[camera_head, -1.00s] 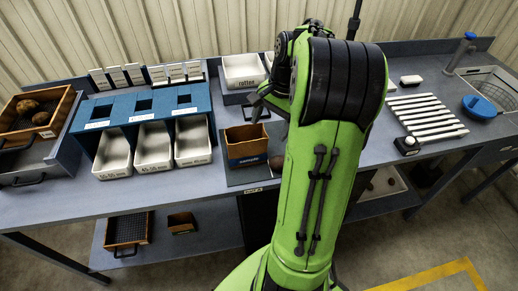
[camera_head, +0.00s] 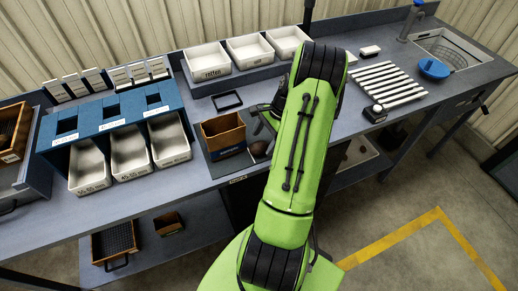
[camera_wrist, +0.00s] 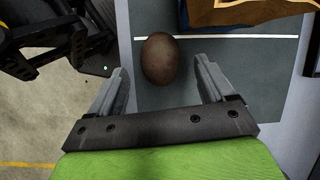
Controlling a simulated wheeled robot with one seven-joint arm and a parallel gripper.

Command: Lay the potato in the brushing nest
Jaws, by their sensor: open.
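A brown, rounded potato (camera_head: 258,148) lies on a dark mat at the front of the bench, just right of a brown wooden box (camera_head: 222,135). In the wrist view the potato (camera_wrist: 161,58) lies just beyond and between the two fingertips, with room on both sides. My gripper (camera_wrist: 160,80) is open and empty. In the head view my gripper (camera_head: 259,126) is close to the potato and partly hidden behind my green arm. A rack of white rollers (camera_head: 386,83) lies on the bench to the right; I cannot tell whether this is the brushing nest.
White trays, one labelled "rotten" (camera_head: 208,62), stand behind. A blue stand (camera_head: 108,124) with white bins is at left. A black frame (camera_head: 227,100) lies behind the box. A blue round item (camera_head: 434,68) sits by the sink (camera_head: 452,46). The box stands close to the potato.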

